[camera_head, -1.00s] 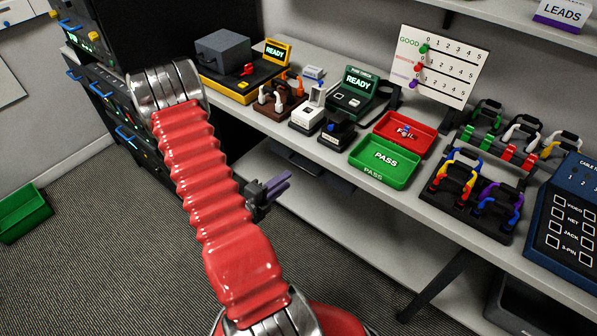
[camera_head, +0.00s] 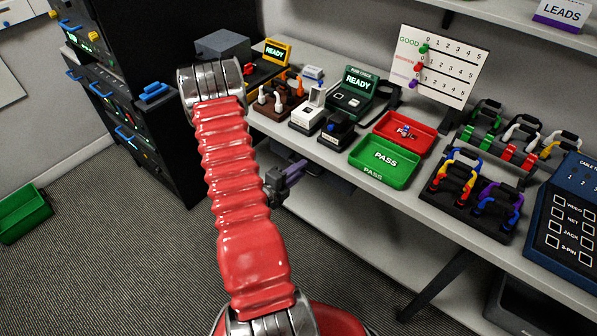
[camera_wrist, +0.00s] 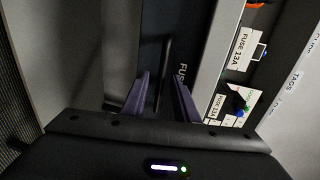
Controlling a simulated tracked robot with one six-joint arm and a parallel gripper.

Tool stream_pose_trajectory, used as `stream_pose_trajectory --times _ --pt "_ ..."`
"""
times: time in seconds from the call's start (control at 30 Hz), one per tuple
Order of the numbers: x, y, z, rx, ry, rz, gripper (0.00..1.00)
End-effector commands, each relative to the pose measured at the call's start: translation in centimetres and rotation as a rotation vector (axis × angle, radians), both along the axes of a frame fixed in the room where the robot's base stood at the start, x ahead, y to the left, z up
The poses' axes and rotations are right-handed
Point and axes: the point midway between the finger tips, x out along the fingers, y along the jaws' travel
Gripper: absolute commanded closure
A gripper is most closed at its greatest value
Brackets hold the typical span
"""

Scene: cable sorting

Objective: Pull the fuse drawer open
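My gripper (camera_wrist: 160,98) has two purple fingers, set apart with a gap between them. In the wrist view a thin dark bar (camera_wrist: 166,58), seemingly the handle, stands between the fingers and looks clear of both. It is in front of a dark drawer front (camera_wrist: 188,62) lettered "FUSE", partly hidden by the right finger. In the head view my gripper (camera_head: 292,176) is under the front edge of the bench, pointing up and right. The fuse drawer's front is not clear in the head view; only a dark shape shows there under the bench.
The bench (camera_head: 425,195) runs above and beyond my gripper, with a green tray (camera_head: 385,162) and a red tray (camera_head: 410,131) on it. A dark rack (camera_head: 140,140) stands left of my arm. Labels reading "FUSE 13A" (camera_wrist: 240,50) show right of a grey strip in the wrist view.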

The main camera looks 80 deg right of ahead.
Motion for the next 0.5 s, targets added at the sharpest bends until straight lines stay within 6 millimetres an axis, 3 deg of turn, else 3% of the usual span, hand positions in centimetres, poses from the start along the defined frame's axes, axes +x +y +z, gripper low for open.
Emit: stream_pose_trajectory --times 0.07,0.5 --pt "0.01 0.02 0.00 0.000 0.000 0.000 0.73" --pt "0.01 0.04 -0.01 0.001 0.000 0.000 1.00"
